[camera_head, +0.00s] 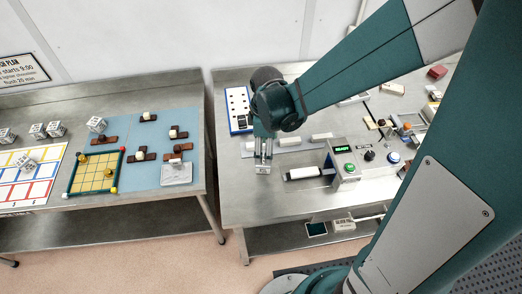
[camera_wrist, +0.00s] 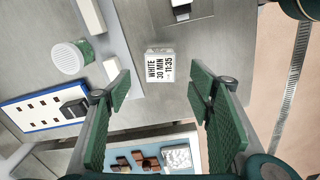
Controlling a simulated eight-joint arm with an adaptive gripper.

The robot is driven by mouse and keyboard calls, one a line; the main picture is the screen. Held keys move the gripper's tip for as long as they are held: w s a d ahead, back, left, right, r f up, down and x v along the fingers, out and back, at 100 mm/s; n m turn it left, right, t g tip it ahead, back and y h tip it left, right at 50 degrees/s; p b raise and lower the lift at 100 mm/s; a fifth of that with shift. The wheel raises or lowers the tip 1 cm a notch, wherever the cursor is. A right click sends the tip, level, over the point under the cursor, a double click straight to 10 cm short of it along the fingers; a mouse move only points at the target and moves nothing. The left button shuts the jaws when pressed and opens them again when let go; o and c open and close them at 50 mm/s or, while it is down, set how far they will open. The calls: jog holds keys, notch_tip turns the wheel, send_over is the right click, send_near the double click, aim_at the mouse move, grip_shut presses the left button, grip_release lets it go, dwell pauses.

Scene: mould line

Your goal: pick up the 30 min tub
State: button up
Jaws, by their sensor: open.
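A small white tub (camera_wrist: 160,66) with a printed label reading "WHITE 30 MIN" and 11:35 stands on the bare steel bench. In the head view the tub (camera_head: 263,169) is small, just below my fingertips, its print too small to read. My gripper (camera_wrist: 163,95) is open and empty, its green padded fingers spread either side of the tub in the picture. In the head view my gripper (camera_head: 263,156) points down over the tub; I cannot tell the exact height gap. No contact with the tub shows.
A round green container with a white lid (camera_wrist: 72,56) stands left of the tub in the wrist view, near white blocks (camera_wrist: 111,67) on a strip. A blue-edged panel (camera_head: 236,108) lies behind. A control box (camera_head: 346,165) stands to the right. Bench in front is clear.

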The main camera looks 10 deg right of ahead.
jog(key=shift+a+f+n, duration=0.2)
jog(key=shift+f+n, duration=0.1)
jog(key=shift+f, duration=0.2)
jog(key=shift+f, duration=0.15)
jog(key=shift+f, duration=1.1)
jog(key=shift+f, duration=0.15)
jog(key=shift+w+f, duration=0.1)
jog(key=shift+f, duration=2.35)
jog(key=c, duration=1)
